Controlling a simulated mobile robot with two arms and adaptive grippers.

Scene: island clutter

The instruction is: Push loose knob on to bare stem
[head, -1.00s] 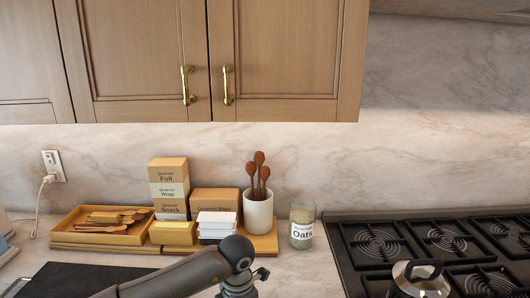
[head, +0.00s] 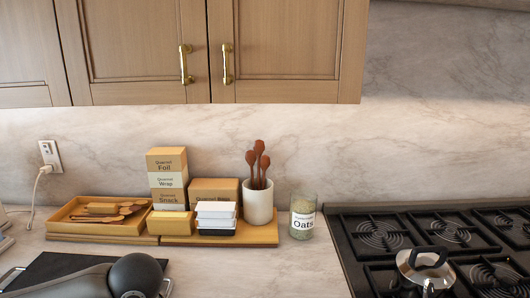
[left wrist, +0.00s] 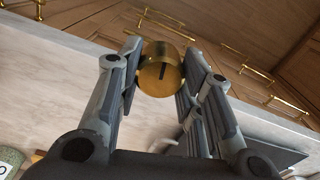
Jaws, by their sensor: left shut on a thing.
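The loose knob (left wrist: 160,70) is a round brass piece with a dark mark on its face, in the left wrist view. My left gripper (left wrist: 161,74) is shut on it, with one finger on each side. In the head view only part of my left arm shows at the bottom left; its gripper and the knob are out of that picture. I cannot make out the bare stem in either view. My right gripper is in neither view.
The hob (head: 343,232) is at the right, with a silver kettle (head: 437,274) on it. An oats jar (head: 303,220), a spoon crock (head: 258,208), stacked boxes (head: 167,178) and a wooden tray (head: 62,218) line the back counter. Clear counter (head: 250,270) lies in front.

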